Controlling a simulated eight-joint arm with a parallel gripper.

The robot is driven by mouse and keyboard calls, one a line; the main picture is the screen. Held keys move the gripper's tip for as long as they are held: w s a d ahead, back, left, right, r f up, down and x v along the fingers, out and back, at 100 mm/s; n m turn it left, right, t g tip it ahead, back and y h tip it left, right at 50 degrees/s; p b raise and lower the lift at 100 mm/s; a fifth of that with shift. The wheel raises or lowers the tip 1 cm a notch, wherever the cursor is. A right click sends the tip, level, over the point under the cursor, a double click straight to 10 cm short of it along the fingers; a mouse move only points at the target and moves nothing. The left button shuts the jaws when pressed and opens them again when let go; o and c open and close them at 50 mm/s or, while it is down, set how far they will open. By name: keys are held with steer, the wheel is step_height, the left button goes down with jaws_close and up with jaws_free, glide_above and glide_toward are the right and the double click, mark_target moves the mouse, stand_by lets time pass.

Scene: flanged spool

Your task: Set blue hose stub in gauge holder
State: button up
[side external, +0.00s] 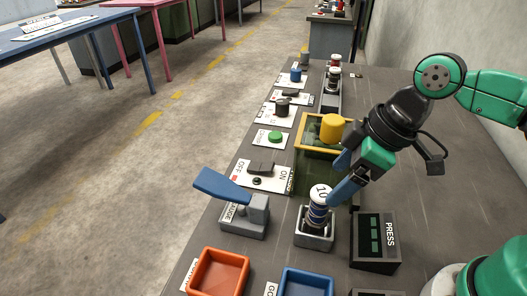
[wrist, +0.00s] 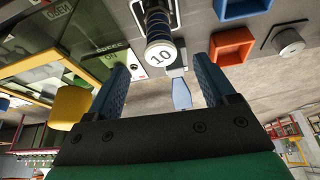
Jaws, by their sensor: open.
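The hose stub (side external: 317,207), a white-topped cylinder with blue bands and a "10" on its cap, stands in a square grey holder (side external: 314,240). It looks roughly upright; how deep it sits is hard to tell. My gripper (side external: 338,180) is open, its blue fingers just up and right of the stub, the lower finger overlapping its side in the picture. In the wrist view the stub (wrist: 160,50) lies between and a little beyond the open fingertips (wrist: 160,66), with nothing clamped. Contact cannot be told.
A blue-handled lever (side external: 225,187) stands left. Orange (side external: 217,272) and blue (side external: 306,283) trays are in front. A yellow knob (side external: 332,127) and yellow frame lie behind.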

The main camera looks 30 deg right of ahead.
mark_target(324, 193)
steer(key=shift+v, duration=2.5)
steer(key=shift+a+f, duration=0.1)
steer(key=x, duration=1)
steer(key=shift+w+f, duration=0.1)
steer(key=shift+f, duration=0.15)
steer(key=shift+x, duration=0.8)
